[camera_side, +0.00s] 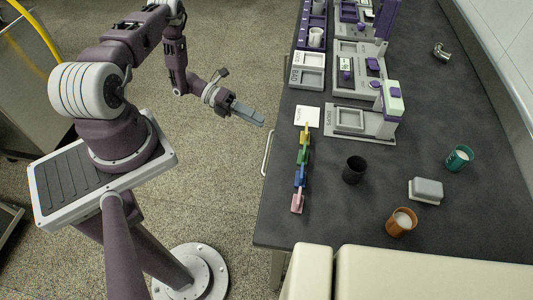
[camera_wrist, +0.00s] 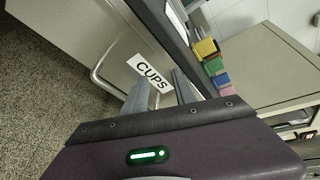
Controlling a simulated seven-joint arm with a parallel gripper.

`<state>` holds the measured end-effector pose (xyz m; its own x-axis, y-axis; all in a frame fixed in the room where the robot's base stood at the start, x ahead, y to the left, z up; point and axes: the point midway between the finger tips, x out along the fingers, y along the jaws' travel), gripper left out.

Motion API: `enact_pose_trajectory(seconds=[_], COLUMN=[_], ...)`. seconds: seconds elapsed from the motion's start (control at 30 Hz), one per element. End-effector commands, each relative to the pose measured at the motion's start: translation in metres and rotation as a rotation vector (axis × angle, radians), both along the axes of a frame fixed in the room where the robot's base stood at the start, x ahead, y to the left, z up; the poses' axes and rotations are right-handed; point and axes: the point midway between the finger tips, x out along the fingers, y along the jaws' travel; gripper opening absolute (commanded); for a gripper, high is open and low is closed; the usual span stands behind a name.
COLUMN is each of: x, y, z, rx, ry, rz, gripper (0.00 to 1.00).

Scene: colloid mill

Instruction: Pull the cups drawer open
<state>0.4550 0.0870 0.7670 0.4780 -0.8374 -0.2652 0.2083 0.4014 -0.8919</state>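The cups drawer's pale grey front (camera_wrist: 85,38) shows in the wrist view, with a white CUPS label (camera_wrist: 152,76). The drawer appears shut. Its handle is a bent metal bar (camera_wrist: 97,73), running near the left finger; it also shows in the side view as a pale bar (camera_side: 266,153) at the table's left edge. My gripper (camera_side: 260,120) is left of the table edge, a little beyond the handle in the side view. In the wrist view its two fingers (camera_wrist: 161,80) stand apart with nothing visibly held between them. The handle's lower end is partly hidden by a finger.
The dark table (camera_side: 330,215) carries a row of coloured clips (camera_side: 301,178), a black cup (camera_side: 354,170), an orange cup (camera_side: 401,222), a teal cup (camera_side: 459,158) and a grey block (camera_side: 426,190). Machines (camera_side: 362,120) stand farther back.

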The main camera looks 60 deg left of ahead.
Motion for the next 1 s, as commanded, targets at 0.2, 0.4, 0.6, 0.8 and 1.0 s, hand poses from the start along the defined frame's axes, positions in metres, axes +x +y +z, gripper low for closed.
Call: enact_pose_trajectory(seconds=[0.2,0.4,0.6,0.8,1.0], x=[-0.045,-0.036,-0.01,-0.001,-0.001], y=[-0.009,-0.027,-0.053,-0.062,-0.061], z=[-0.094,-0.107,-0.115,-0.117,-0.117], rx=[-0.258,-0.287,-0.286,-0.284,-0.283], ry=[0.24,0.267,0.265,0.265,0.265], rz=[0.326,0.358,0.355,0.357,0.356], gripper=[0.33,0.33,0.33,0.33,0.27])
